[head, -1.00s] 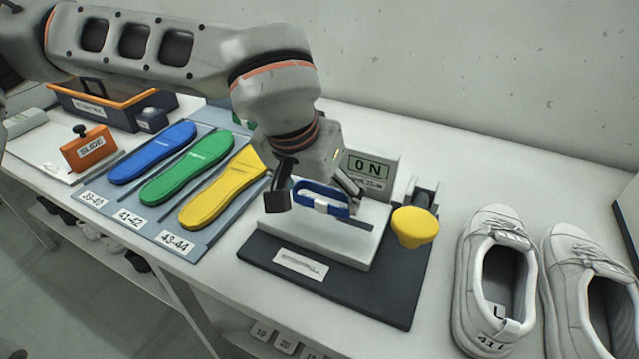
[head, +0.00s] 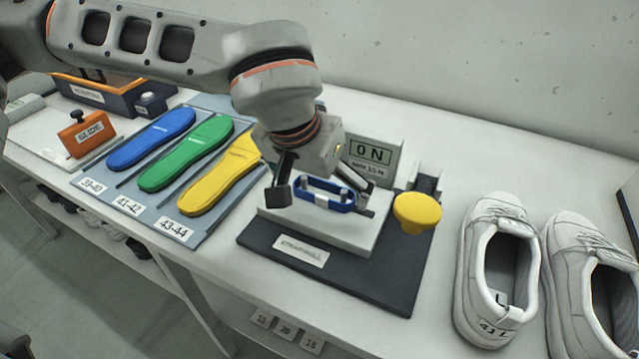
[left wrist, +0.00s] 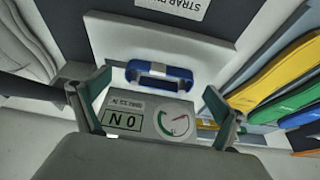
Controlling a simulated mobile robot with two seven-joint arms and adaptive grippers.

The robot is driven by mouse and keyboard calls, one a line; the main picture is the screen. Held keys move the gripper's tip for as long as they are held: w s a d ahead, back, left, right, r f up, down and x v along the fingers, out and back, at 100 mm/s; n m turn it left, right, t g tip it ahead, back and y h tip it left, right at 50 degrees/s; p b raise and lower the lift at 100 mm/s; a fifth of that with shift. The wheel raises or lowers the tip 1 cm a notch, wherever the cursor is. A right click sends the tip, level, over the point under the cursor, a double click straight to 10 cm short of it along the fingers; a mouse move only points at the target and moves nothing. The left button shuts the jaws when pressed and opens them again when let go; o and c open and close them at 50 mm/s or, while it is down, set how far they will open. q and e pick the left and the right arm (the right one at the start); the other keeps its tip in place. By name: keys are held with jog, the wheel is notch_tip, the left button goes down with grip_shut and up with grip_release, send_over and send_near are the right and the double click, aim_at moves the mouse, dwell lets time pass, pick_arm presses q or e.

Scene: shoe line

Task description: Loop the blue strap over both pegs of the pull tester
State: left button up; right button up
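The blue strap (head: 325,203), a small closed loop with a white tag, sits level low over the pale block of the pull tester (head: 378,243). Small grey posts, likely the pegs (head: 343,194), show inside the loop, which seems to lie around them. The strap also shows in the left wrist view (left wrist: 158,82), between the spread fingers and apart from both. My left gripper (head: 320,197) is open, pointing down, one finger beyond each end of the strap. It also shows in the left wrist view (left wrist: 152,104). My right gripper is not in view.
The tester's display (head: 371,153) reads 0 N, with a dial (left wrist: 174,124) beside it. A yellow knob (head: 417,210) stands right of the block. Blue, green and yellow insoles (head: 222,182) lie left. White shoes (head: 497,270) stand right.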

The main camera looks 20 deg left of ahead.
pick_arm(q)
jog(key=v, duration=1.2)
jog(key=shift+r, duration=0.1)
